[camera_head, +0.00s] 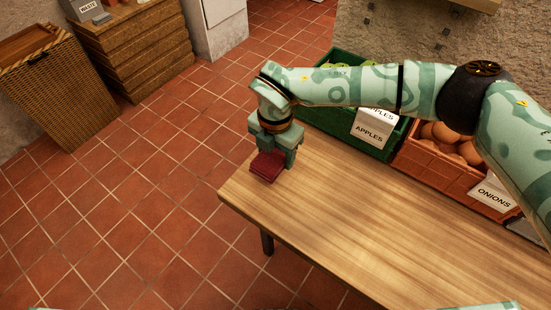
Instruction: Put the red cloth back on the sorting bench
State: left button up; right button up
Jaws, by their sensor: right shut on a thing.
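My right gripper (275,152) points down and is shut on the red cloth. The cloth is at or just over the bench top; I cannot tell whether it touches. Its rear part is hidden by the gripper fingers. My left gripper is not in view.
A green crate labelled apples (387,145) and an orange crate labelled onions (450,175) stand along the bench's far side, under my right arm. The middle of the bench is clear. A wicker basket (70,90) and wooden drawers (140,50) stand at the back left on the tiled floor.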

aim_at(275, 160)
jog(key=shift+f, duration=1.35)
jog(key=shift+f, duration=0.2)
jog(key=o, duration=0.9)
jog(key=shift+o, duration=0.2)
jog(key=shift+f+b, duration=0.1)
jog(key=shift+b, duration=0.2)
jog(key=shift+r, duration=0.35)
notch_tip(275, 160, up, 16)
jog(key=p, duration=0.3)
jog(key=shift+a+p, duration=0.15)
jog(key=shift+p, duration=0.2)
